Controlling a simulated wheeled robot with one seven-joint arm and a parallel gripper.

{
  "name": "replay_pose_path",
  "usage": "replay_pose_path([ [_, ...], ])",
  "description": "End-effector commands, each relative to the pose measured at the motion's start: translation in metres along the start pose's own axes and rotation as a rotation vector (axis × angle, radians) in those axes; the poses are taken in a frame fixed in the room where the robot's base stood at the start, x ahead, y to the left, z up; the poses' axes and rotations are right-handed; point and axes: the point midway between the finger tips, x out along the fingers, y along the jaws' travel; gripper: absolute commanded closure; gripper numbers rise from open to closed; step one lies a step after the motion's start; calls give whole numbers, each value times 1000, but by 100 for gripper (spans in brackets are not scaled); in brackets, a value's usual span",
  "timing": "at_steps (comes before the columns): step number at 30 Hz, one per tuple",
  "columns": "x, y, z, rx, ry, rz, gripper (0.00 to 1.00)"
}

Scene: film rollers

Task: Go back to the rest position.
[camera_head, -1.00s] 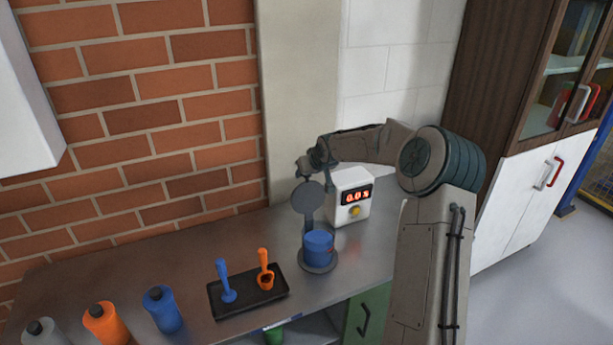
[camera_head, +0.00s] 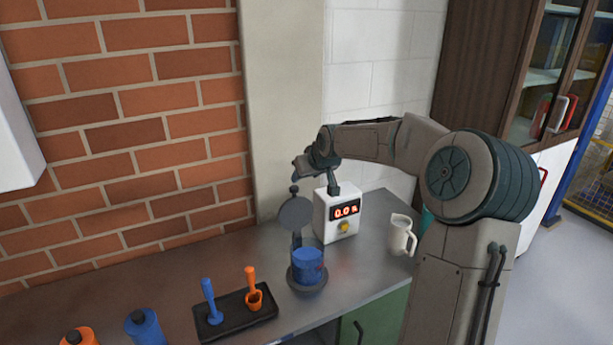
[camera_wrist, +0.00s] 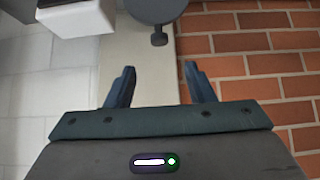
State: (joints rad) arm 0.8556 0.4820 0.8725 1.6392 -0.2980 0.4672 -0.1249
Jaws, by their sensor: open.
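My gripper shows in the wrist view (camera_wrist: 160,88) with its two fingers spread apart and nothing between them. My gripper is apart from the cup.
A white jug (camera_head: 398,236) stands right of the display box. A brick wall and pillar rise behind the metal bench.

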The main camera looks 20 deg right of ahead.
Motion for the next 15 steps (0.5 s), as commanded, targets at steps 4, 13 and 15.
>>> replay_pose_path([
  [4,-1,-6,4,-10,-14,4,51],
  [13,-40,-68,62,-96,-188,83,51],
  [15,-56,-80,80,-104,-228,110,51],
])
